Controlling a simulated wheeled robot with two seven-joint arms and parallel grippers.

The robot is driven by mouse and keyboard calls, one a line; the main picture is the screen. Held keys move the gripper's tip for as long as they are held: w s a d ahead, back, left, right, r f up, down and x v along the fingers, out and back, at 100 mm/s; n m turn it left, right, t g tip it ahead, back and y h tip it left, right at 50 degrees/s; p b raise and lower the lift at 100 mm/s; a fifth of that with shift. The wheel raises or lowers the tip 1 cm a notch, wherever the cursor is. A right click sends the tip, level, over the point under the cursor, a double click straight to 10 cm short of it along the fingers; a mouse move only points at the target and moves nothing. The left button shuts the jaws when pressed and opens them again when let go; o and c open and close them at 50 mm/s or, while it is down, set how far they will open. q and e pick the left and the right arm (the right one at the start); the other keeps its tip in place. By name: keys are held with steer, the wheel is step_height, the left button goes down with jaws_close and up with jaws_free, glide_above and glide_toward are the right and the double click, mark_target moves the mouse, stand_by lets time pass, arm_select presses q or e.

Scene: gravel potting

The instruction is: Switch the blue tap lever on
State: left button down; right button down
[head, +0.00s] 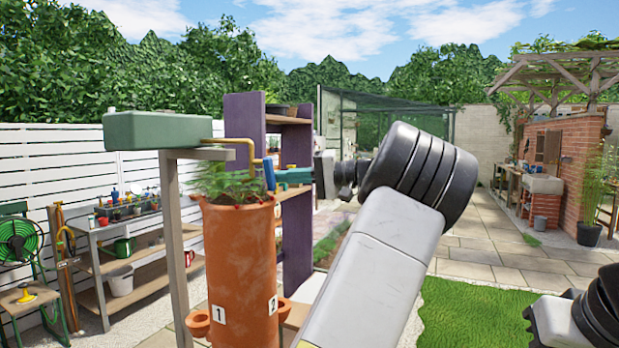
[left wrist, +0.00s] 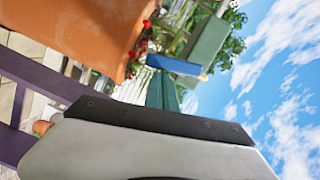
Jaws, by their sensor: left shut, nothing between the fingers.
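The blue tap lever (head: 269,174) hangs upright at the end of the brass pipe (head: 242,142) from the green tank (head: 158,130). It also shows in the left wrist view (left wrist: 172,64), just beyond my fingertips. My left gripper (head: 278,179) has teal fingers, shut and empty, just right of the lever in the head view. The fingers also show in the left wrist view (left wrist: 161,84). I cannot tell whether they touch the lever. My right gripper is out of view; only part of its arm shows at bottom right.
A tall terracotta planter (head: 238,270) with a leafy plant and red fruit stands below the tap, close under my left gripper. A purple shelf (head: 297,220) stands behind. A potting bench (head: 120,245) is at left. Grass and paving lie open at right.

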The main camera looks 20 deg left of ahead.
arm_select(q)
steer(key=m, duration=0.1)
steer(key=s+f+m, duration=0.1)
steer(key=m, duration=0.1)
steer(key=shift+s+a+g+y, duration=0.1)
steer(key=shift+s+g+y, duration=0.05)
steer(key=shift+g+y, duration=0.2)
